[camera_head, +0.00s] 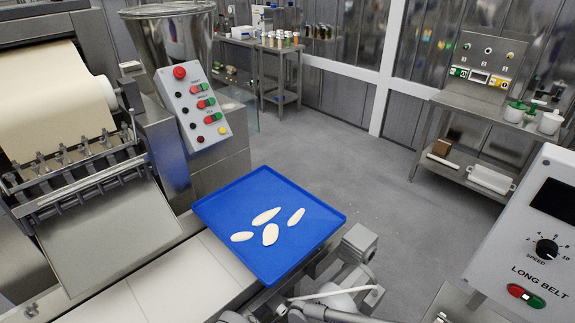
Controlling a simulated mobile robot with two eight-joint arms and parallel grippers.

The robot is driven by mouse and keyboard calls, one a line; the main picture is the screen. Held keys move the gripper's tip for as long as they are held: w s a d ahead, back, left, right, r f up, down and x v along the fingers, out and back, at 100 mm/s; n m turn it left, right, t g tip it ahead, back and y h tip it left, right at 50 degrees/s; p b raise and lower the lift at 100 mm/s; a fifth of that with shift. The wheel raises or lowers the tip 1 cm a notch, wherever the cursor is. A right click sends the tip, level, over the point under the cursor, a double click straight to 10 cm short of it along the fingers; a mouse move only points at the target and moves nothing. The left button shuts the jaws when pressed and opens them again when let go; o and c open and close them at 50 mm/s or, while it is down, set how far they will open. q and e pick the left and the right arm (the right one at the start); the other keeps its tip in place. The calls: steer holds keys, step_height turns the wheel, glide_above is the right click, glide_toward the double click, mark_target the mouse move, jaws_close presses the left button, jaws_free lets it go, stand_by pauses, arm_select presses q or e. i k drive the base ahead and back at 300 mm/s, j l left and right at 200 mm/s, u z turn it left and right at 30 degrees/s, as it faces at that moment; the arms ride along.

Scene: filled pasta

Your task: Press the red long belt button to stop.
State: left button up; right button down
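The long belt control panel (505,262) is a pale tilted box at the right edge, partly cut off by the frame. The red long belt button (516,291) sits at its lower left, below the "LONG BELT" lettering. A green button (537,301) is just to its right, with a small white part between them. The red button is unobstructed, and nothing touches it. I cannot make out a gripper or fingertips of either arm. Whether the belt is running cannot be told from this single frame.
A black speed knob (546,249) and a dark display (555,199) are on the same panel. A blue tray (325,222) with several pale pasta pieces rests at the belt's end. Another button panel (193,107) stands upper left. Grey metal parts crowd the bottom centre.

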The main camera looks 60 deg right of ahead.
mark_target(516, 292)
steer(key=z, duration=4.5)
